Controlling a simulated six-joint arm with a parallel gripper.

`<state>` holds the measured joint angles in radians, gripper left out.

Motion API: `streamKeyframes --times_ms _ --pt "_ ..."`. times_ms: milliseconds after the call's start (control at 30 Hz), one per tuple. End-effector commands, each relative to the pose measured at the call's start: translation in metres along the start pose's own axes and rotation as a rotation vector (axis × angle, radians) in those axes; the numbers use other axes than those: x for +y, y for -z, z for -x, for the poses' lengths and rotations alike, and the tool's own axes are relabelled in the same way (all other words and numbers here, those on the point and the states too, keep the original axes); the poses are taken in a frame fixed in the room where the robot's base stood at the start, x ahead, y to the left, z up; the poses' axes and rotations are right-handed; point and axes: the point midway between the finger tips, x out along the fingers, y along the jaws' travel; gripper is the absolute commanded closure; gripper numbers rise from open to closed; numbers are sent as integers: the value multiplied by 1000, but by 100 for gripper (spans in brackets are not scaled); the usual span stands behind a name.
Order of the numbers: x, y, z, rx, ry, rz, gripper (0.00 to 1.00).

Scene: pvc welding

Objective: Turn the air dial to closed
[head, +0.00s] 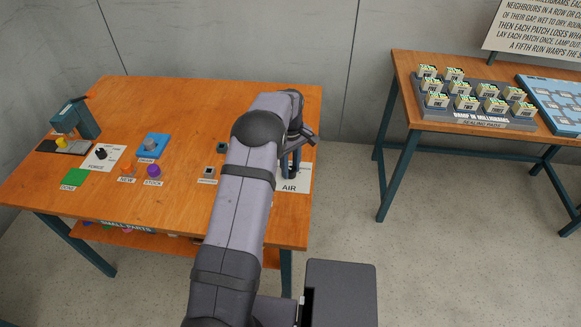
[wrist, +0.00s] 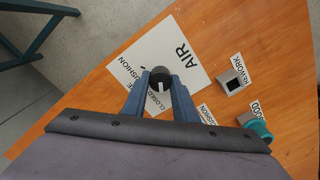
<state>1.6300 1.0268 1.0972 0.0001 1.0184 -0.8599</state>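The air dial (wrist: 160,74) is a dark round knob with a white pointer mark, on a white card (wrist: 195,75) lettered AIR. In the wrist view its mark points down the picture, roughly toward the word CLOSED; a CUSHION label lies to the upper left. My gripper (wrist: 161,80) has its two blue-grey fingers on opposite sides of the knob, with no clear gap, so it looks shut on it. The fingers cover part of the card's lettering. In the head view the AIR card (head: 300,182) shows at the table's right end, and my arm hides most of the dial.
A small socket block (wrist: 233,80) and a teal round part (wrist: 258,128) lie to the right in the wrist view. On the table's left stand a teal press (head: 75,118), the FORCE card (head: 103,157), a blue block (head: 153,145) and a purple knob (head: 154,171). A second table (head: 400,70) is at right.

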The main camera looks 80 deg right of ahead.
Motion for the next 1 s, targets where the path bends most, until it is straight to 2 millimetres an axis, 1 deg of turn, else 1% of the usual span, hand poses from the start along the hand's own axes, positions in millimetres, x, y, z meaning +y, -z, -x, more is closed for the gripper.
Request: streamKeyframes --times_ms 33,67,100,367,467,567,900,1000 --pt "1 1 2 3 -3 2 65" --pt "1 1 2 3 -3 2 58" --pt "0 1 1 2 -3 2 56" --pt "0 0 1 1 -1 0 56" --pt "1 1 4 2 -2 0 56" --pt "1 1 11 3 -3 0 56" --pt "1 1 56 4 -5 1 56" --pt "1 1 66 3 -3 1 56"
